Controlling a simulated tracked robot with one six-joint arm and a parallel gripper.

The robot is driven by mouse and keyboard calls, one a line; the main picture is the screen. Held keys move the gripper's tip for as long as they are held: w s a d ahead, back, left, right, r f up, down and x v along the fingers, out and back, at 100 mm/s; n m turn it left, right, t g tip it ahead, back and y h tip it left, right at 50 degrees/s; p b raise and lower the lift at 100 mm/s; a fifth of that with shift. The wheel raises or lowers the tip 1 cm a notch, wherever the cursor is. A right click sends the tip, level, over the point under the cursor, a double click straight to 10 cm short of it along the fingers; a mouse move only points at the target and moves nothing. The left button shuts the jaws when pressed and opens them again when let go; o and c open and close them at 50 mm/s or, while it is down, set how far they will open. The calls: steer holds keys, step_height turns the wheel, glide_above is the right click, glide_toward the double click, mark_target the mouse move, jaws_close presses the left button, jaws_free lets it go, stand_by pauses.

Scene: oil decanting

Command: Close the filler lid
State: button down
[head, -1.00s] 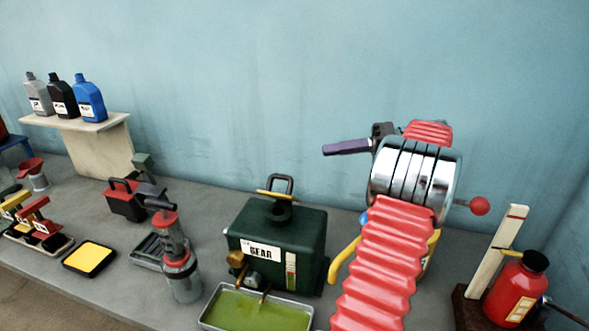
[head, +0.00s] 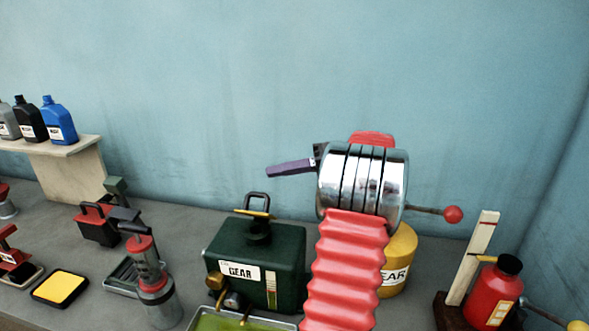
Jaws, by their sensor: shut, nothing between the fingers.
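The dark green tank (head: 282,252) labelled GEAR stands on the bench in the middle of the head view. Its filler neck (head: 259,231) rises from the top. The filler lid (head: 252,213), with a yellow edge and a dark loop handle, appears raised above and behind the neck. My gripper (head: 271,171), with purple fingers, is shut and empty. It points left, above and slightly right of the lid's handle, with a visible gap in the picture. How far it is from the lid in depth I cannot tell.
A green-filled tray (head: 225,323) lies before the tank. A grey and red pump can (head: 157,290) stands left of it. A yellow drum (head: 402,258) is partly behind my red arm. A red bottle (head: 492,295) stands right. A shelf (head: 68,148) with bottles is at left.

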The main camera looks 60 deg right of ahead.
steer(key=shift+a+f, duration=0.65)
steer(key=shift+a, duration=0.35)
steer(key=shift+a+f, duration=0.65)
steer(key=shift+a, duration=0.3)
